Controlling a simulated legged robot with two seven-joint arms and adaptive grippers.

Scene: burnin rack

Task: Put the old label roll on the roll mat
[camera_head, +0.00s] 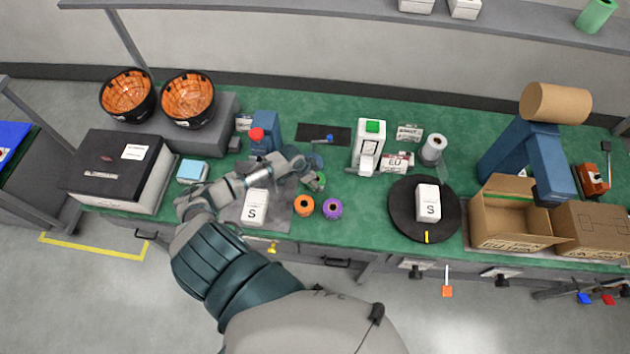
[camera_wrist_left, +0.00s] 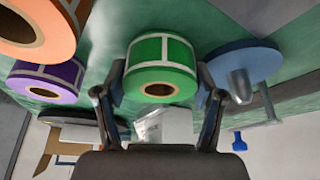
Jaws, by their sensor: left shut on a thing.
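My left gripper (camera_head: 305,170) is shut on a green label roll (camera_head: 318,181). In the left wrist view the green roll (camera_wrist_left: 161,68) sits between the two fingers (camera_wrist_left: 160,92), its cardboard core facing the camera. A blue disc with a grey peg (camera_wrist_left: 240,70) is just right of the roll there; in the head view the disc (camera_head: 316,160) is partly hidden behind the gripper. A dark flat mat (camera_head: 310,132) lies behind the gripper, with a small blue item on its right part. Which mat is the roll mat, I cannot tell for certain. My right gripper is out of view.
An orange roll (camera_head: 304,205) and a purple roll (camera_head: 332,208) stand close by in front. A white box marked S (camera_head: 256,206) lies on a grey mat (camera_head: 280,218). A label printer (camera_head: 369,144) and black turntable (camera_head: 400,220) are to the right.

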